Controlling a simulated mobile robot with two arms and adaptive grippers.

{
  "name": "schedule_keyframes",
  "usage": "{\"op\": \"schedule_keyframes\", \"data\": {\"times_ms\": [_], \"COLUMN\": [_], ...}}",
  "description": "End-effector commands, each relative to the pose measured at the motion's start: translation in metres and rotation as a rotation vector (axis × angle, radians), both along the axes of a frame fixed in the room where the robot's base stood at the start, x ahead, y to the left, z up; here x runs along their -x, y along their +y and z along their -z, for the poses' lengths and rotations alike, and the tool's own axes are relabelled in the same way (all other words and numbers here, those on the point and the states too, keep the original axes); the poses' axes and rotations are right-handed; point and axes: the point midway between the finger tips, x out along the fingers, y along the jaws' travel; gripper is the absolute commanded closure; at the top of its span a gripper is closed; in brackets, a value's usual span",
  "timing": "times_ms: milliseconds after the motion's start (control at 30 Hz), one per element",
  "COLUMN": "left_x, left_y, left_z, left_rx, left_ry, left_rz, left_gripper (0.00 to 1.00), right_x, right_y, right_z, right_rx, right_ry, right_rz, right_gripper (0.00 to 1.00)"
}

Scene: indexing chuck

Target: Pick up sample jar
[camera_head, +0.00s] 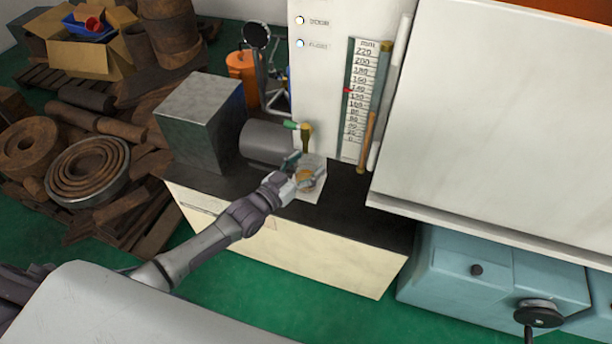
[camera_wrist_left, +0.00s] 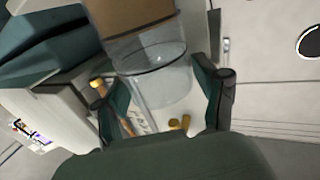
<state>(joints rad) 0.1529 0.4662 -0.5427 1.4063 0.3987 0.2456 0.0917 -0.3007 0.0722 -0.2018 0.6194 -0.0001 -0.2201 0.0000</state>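The sample jar (camera_head: 306,176) is small and clear with amber-brown contents, on a pale square patch on the dark bench top. In the left wrist view the jar (camera_wrist_left: 152,62) shows large, with a brown part at the top of the picture and clear wall below. My left gripper (camera_head: 296,174) is at the jar, reaching in from the left. In the wrist view its two dark fingers (camera_wrist_left: 160,88) are spread, with the jar's clear part between or just beyond them. I cannot tell whether either finger touches the jar. My right gripper is not in view.
A grey block with a chuck cylinder (camera_head: 266,143) stands left of the jar. A green-and-brass fitting (camera_head: 305,135) is close behind it. A white panel with a millimetre scale (camera_head: 358,100) rises behind. A large white panel (camera_head: 495,110) fills the right.

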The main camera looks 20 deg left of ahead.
Motion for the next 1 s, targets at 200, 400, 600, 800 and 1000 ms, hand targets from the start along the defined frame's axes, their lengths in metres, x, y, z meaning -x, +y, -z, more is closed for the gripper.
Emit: {"op": "schedule_keyframes", "data": {"times_ms": [200,400,600,800,1000], "left_x": [0.000,0.000,0.000,0.000,0.000], "left_y": [0.000,0.000,0.000,0.000,0.000], "left_z": [0.000,0.000,-0.002,-0.009,-0.024], "left_rx": [0.000,0.000,0.000,0.001,0.000], "left_ry": [0.000,-0.001,-0.001,-0.002,-0.002], "left_rz": [0.000,0.000,0.000,0.000,0.000], "left_gripper": [0.71,0.86,0.86,0.86,0.86], "right_x": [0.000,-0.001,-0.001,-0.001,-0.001], "right_y": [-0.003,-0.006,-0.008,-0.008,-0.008], "right_z": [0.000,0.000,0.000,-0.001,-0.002], "right_rx": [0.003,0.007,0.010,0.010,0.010], "right_ry": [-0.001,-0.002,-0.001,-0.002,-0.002], "right_rz": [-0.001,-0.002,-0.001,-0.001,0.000], "right_gripper": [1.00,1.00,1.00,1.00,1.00]}}
